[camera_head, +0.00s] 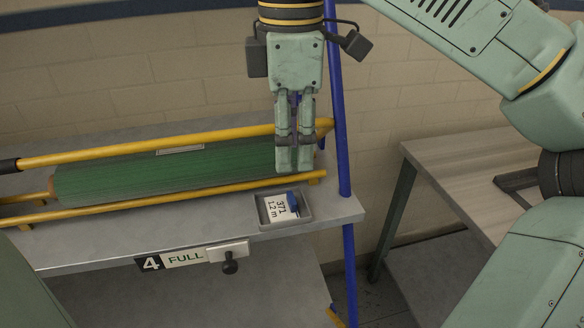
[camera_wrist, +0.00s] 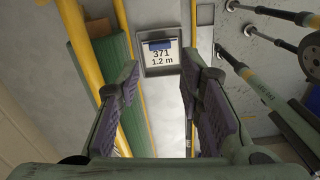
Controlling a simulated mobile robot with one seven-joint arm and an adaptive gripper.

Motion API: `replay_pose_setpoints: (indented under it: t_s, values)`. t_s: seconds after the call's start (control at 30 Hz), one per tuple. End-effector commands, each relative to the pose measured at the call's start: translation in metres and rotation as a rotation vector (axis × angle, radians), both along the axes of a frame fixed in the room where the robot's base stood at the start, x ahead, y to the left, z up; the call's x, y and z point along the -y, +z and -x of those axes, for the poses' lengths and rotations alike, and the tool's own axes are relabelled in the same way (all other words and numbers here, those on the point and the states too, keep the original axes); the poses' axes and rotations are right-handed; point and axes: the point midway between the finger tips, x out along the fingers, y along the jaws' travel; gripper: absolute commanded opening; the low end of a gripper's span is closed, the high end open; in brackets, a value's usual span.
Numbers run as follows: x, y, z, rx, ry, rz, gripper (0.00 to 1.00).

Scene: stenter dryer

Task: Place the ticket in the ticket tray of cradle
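The ticket (camera_head: 276,210) is a white card reading "371 1.2 m" with a blue part. It lies in the small grey ticket tray (camera_head: 264,222) at the right end of the cradle shelf. In the wrist view the ticket (camera_wrist: 161,59) lies inside the tray's rim (camera_wrist: 179,64), ahead of the fingers. My gripper (camera_head: 294,168) points down above the right end of the cradle, behind the tray and apart from it. In the wrist view my gripper (camera_wrist: 164,82) is open, with nothing between its purple-padded fingers.
A green fabric roll (camera_head: 150,172) lies between yellow rails (camera_head: 170,202) on the cradle. A blue post (camera_head: 345,170) stands right of the tray. A "4 FULL" sign (camera_head: 185,259) with a dark knob is on the shelf front. A table (camera_head: 470,165) stands at right.

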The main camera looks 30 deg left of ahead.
Motion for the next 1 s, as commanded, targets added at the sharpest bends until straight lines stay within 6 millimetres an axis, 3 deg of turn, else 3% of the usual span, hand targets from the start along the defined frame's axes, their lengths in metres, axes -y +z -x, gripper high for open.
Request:
replay_pose_setpoints:
  t_s: [0.1, 0.3, 1.0]
  values:
    - [0.0, 0.025, 0.0, 0.003, -0.003, 0.0, 0.34]
    - [0.0, 0.042, 0.001, 0.0, 0.001, 0.0, 0.34]
    - [0.0, 0.044, 0.001, 0.0, 0.002, 0.0, 0.34]
